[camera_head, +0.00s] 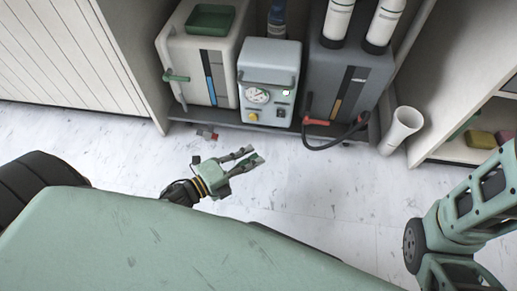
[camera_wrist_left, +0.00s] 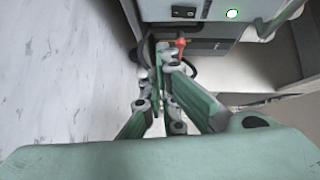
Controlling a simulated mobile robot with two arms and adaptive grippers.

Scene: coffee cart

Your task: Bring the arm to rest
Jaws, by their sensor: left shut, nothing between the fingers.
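My left gripper (camera_head: 254,155) is in front of the machines in the head view, above the pale floor. It points right and slightly up in the picture. It is shut and holds nothing; in the left wrist view its fingers (camera_wrist_left: 165,62) come close together at the tips. My left forearm is mostly hidden behind my green body. My right arm shows at the right edge of the head view, but its gripper is outside the picture.
A cream machine (camera_head: 182,58), a grey box with a gauge (camera_head: 270,68) and a dark machine (camera_head: 326,72) stand in the shelf bay. A black hose with red ends (camera_head: 322,148) hangs in front. A white cup (camera_head: 400,127) stands at right.

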